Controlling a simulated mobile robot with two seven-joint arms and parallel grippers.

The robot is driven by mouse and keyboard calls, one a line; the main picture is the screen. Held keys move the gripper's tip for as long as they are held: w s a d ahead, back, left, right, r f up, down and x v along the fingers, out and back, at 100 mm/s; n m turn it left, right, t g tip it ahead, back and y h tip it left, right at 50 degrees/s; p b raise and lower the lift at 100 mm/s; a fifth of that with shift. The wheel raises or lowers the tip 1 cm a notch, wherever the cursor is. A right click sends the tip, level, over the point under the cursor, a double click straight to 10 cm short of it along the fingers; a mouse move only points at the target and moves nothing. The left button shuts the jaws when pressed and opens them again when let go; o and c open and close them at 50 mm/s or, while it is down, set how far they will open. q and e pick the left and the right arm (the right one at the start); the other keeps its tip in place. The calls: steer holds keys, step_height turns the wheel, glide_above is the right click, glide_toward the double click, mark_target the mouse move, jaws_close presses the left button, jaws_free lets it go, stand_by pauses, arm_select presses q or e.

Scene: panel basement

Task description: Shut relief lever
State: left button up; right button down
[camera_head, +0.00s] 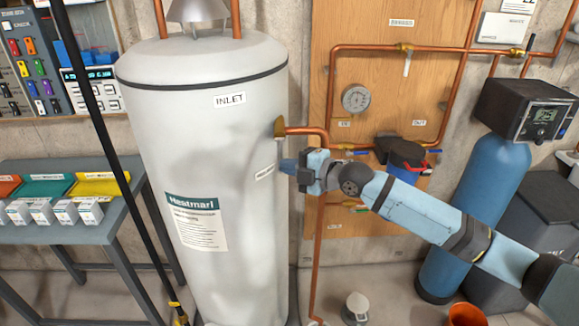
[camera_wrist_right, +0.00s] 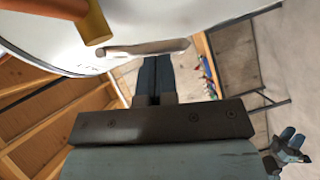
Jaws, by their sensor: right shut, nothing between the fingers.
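A pale metal lever (camera_wrist_right: 145,48) sticks out beside the brass fitting (camera_wrist_right: 97,25) on the white tank in the right wrist view. It looks like the relief lever; its label is not readable. In the head view the tank (camera_head: 205,130) stands left of centre, and the lever is too small or hidden to make out. My right gripper (camera_head: 287,166) is at the tank's right side, just below the copper outlet pipe (camera_head: 305,131). Its shut, empty fingers (camera_wrist_right: 155,70) point at the lever from close by. I cannot tell whether they touch it.
Copper pipes and a gauge (camera_head: 356,98) are on the wooden panel behind my arm. A blue cylinder (camera_head: 487,180) stands right, an orange bucket (camera_head: 466,315) below. A table (camera_head: 100,232) with bins stands left.

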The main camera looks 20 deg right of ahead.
steer(key=n+b, duration=0.1)
steer(key=b, duration=0.2)
steer(key=w+f+n+t+b, duration=0.1)
steer(key=b, duration=0.2)
steer(key=shift+w+d+y, duration=0.15)
steer(key=shift+d+y, duration=0.05)
steer(key=shift+y, duration=0.2)
